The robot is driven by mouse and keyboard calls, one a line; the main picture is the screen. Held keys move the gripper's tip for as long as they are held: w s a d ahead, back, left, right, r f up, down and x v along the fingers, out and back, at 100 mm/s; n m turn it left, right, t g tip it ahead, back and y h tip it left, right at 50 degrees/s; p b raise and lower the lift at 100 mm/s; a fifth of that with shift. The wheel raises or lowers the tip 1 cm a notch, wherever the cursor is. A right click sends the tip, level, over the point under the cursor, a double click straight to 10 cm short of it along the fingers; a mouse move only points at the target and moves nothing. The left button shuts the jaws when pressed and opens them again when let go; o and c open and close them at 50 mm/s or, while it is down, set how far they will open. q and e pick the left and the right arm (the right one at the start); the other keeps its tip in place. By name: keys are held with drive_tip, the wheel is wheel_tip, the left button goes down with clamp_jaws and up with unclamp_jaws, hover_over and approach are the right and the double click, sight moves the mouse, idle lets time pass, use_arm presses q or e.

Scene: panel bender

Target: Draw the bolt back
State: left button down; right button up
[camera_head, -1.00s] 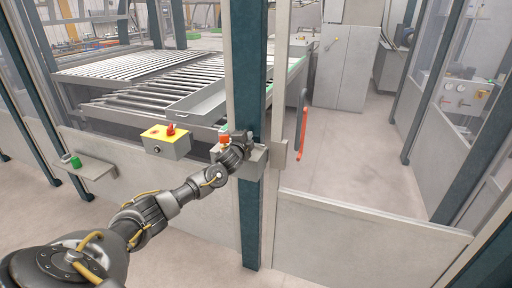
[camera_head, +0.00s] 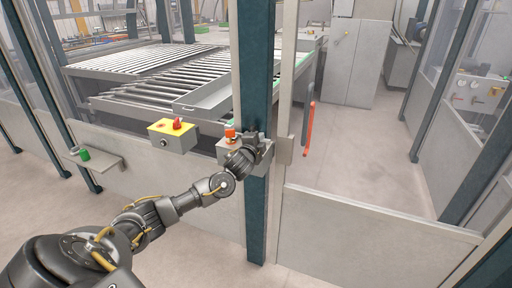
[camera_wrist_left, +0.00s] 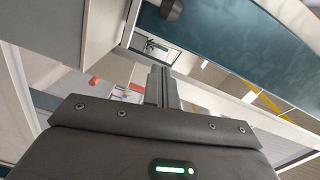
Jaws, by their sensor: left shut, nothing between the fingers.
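A grey lock box (camera_head: 265,160) is fixed to the dark teal post (camera_head: 257,75) of the gate, with a grey plate (camera_head: 284,151) beside it on the gate's frame. My left gripper (camera_head: 261,138) is at the box's upper front, shut and empty. The gripper and wrist cover part of the box, so I cannot make out the bolt or whether the fingers touch it. In the left wrist view the closed fingers (camera_wrist_left: 162,86) point past the teal post, and a dark round knob (camera_wrist_left: 172,8) shows on the post at the top. My right gripper is out of view.
A yellow-topped control box with a red switch (camera_head: 172,134) and an orange beacon (camera_head: 230,133) are left of the post. A low grey panel (camera_head: 370,230) closes the gate's bottom; the floor behind is clear.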

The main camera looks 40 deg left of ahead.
use_arm(q)
drive_tip(key=shift+b+v, duration=0.65)
drive_tip(key=shift+v, duration=1.85)
drive_tip(key=s+f+n+g+h+b, duration=0.1)
drive_tip(key=s+f+n+g, duration=0.2)
drive_tip(key=f, duration=1.6)
drive_tip(key=s+f+n+g, duration=0.1)
drive_tip(key=s+f+g, duration=0.35)
drive_tip(key=f, duration=1.35)
drive_tip(key=s+d+f+n, duration=0.1)
drive_tip(key=s+d+f, duration=0.1)
drive_tip(key=s+f, duration=0.8)
drive_tip(key=s+d+f+n+g+h, duration=0.1)
drive_tip(key=s+d+f, duration=0.4)
drive_tip(key=s, duration=0.9)
drive_tip(key=s+d+f+n+g+h, duration=0.1)
drive_tip(key=s+d+f+g, duration=0.3)
drive_tip(key=s+f, duration=0.6)
drive_tip(key=s+d+f+n+g+h+b, duration=0.1)
drive_tip(key=s+d+f+n+g, duration=0.2)
drive_tip(key=s, duration=1.5)
drive_tip(key=d+f, duration=0.4)
drive_tip(key=f, duration=0.1)
drive_tip(key=shift+f+h, duration=0.25)
drive_tip(key=shift+h, duration=0.15)
